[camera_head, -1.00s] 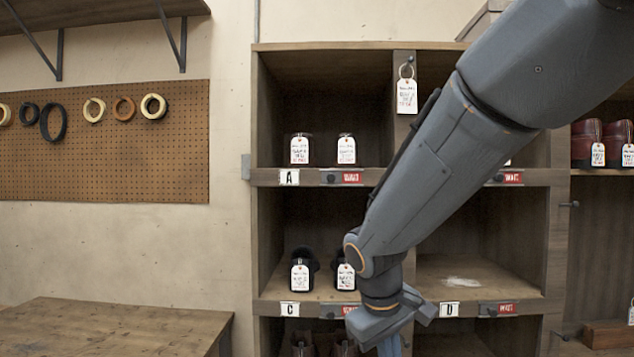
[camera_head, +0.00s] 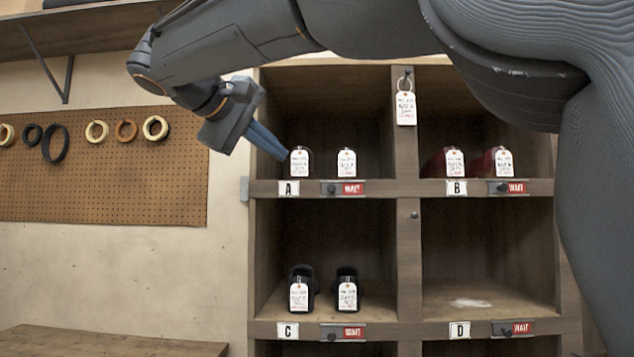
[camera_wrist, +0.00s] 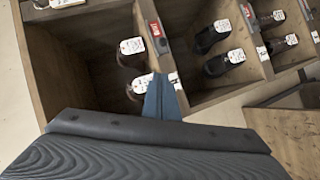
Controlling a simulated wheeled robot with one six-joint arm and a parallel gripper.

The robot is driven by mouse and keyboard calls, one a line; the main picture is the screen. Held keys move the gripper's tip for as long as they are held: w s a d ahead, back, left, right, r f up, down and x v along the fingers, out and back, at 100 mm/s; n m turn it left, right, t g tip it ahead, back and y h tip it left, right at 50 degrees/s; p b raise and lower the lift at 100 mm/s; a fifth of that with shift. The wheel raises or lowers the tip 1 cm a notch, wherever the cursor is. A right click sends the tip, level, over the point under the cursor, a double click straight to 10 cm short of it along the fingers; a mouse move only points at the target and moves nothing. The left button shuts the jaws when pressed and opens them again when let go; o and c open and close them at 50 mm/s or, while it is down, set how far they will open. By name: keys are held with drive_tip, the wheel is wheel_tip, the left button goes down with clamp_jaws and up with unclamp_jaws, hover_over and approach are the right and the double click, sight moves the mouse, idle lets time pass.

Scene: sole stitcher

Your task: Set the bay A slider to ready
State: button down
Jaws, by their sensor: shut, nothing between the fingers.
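The bay A slider (camera_head: 331,188) is a small dark knob on a grey plate on the shelf edge under bay A, right of the A label (camera_head: 289,188). A red WAIT mark (camera_head: 351,188) shows to the right of the knob. My gripper (camera_head: 284,156) is shut and empty. Its blue fingertips point down and right at the left tagged shoe in bay A (camera_head: 300,162), up and left of the slider. I cannot tell whether they touch the tag. In the wrist view the blue fingers (camera_wrist: 160,92) show over the opening of a bay beside a tagged shoe.
Bays B (camera_head: 457,188), C (camera_head: 289,331) and D (camera_head: 460,330) have similar sliders showing WAIT. A tag (camera_head: 405,107) hangs on the upper middle post. A pegboard (camera_head: 100,185) with rings is on the left wall. A wooden bench top (camera_head: 110,343) is at lower left.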

sight(331, 188)
drive_tip(key=d+p+x, duration=0.1)
drive_tip(key=x, duration=0.5)
drive_tip(key=s+d+f+p+x, duration=0.1)
drive_tip(key=x, duration=0.6)
drive_tip(key=shift+s, duration=0.35)
drive_tip(key=d+b, duration=0.2)
drive_tip(key=d, duration=0.3)
drive_tip(key=shift+s+d, duration=0.1)
drive_tip(key=shift+d, duration=0.25)
